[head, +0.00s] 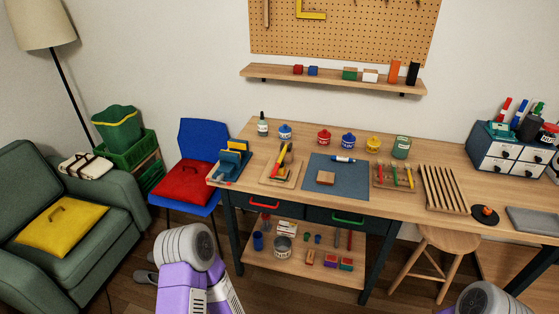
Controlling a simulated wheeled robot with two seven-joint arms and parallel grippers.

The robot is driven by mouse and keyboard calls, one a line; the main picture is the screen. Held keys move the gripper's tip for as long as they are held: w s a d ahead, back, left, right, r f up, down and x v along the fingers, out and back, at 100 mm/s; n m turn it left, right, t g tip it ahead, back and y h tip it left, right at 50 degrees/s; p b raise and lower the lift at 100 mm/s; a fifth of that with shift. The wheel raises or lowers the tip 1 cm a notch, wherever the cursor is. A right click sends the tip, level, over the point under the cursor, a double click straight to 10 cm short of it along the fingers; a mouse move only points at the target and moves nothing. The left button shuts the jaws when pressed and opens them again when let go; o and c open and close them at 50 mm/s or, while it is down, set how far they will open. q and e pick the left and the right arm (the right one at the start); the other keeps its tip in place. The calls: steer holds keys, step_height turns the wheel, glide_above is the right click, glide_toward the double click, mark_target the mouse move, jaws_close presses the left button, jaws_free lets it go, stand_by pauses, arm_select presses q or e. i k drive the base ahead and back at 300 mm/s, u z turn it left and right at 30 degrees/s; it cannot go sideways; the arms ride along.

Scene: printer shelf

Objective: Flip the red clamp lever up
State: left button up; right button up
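A wooden board (394,187) lies on the workbench right of the blue mat, with several small upright parts on it. One is a red, lever-like piece (380,172) at its left; yellow and green pieces stand beside it. A second wooden board (271,177) left of the mat carries a fixture with a yellow handle (284,154) and a small red part (271,163). Both red parts are too small to tell which is the clamp lever or how it is set. Only parts of my arms show at the bottom edge; neither gripper is in view.
The workbench (330,210) also bears a blue mat (350,184) with a wooden block, several coloured jars behind, a slatted rack (443,189) and a drawer organiser (497,150). A stool (433,240), blue chair (204,138) and green armchair (90,240) stand around it.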

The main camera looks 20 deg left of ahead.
mark_target(278, 164)
steer(key=k, duration=0.65)
steer(key=z, duration=0.35)
steer(key=i, duration=1.7)
steer(key=u, duration=0.5)
